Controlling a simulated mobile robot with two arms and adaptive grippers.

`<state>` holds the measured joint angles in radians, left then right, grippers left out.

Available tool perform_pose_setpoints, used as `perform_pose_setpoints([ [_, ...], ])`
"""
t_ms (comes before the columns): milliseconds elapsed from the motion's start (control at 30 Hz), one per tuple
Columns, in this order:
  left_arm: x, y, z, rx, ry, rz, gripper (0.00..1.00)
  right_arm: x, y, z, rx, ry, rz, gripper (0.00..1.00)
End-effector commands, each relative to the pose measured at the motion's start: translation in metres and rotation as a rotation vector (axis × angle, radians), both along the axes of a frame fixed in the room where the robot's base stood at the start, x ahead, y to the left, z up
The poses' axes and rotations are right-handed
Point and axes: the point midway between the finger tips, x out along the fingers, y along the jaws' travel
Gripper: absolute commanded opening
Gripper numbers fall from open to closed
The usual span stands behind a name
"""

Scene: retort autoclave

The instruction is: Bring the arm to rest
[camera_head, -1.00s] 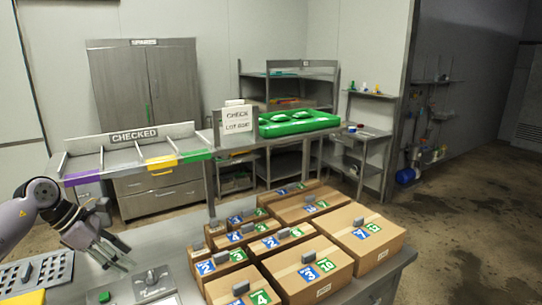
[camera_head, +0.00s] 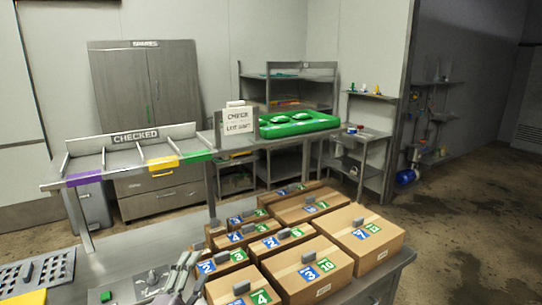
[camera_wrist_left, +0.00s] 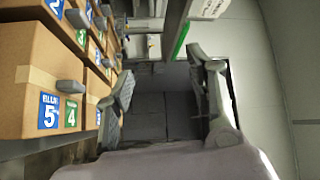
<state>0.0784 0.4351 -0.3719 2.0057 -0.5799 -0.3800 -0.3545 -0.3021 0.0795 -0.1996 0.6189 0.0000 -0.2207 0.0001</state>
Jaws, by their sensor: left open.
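My left gripper (camera_head: 183,278) shows low in the head view, over the near edge of the steel table and just left of the cardboard boxes. In the left wrist view its two fingers (camera_wrist_left: 165,95) stand wide apart with nothing between them. Beside the fingers in that view is a cardboard box (camera_wrist_left: 45,75) with blue and green number labels. Most of my left arm is outside the head view. My right gripper is not in view.
Several cardboard boxes (camera_head: 312,270) with grey handles fill the right part of the table (camera_head: 115,262). A perforated tray (camera_head: 50,270) lies at the left. Behind stand the CHECKED rack (camera_head: 125,152) and a green tray (camera_head: 300,128). The wet floor at right is clear.

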Motion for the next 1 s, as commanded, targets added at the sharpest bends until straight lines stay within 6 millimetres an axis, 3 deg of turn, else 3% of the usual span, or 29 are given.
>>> perform_pose_setpoints([
  [33,-0.017,0.012,-0.027,-0.129,0.122,0.073,0.5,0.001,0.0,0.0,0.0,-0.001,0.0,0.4],
  [200,-0.093,0.043,-0.118,-0.499,0.544,0.333,0.5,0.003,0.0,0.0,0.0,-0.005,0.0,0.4],
  [300,-0.144,0.049,-0.158,-0.646,0.751,0.459,0.5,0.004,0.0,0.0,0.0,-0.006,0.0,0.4],
  [500,-0.226,0.046,-0.198,-0.811,1.032,0.63,0.5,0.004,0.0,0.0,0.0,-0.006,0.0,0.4],
  [800,-0.323,0.034,-0.219,-0.941,1.331,0.815,0.5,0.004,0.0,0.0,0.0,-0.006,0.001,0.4],
  [1000,-0.312,0.032,-0.275,-0.93,1.351,0.827,0.5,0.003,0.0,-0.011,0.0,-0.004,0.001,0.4],
])
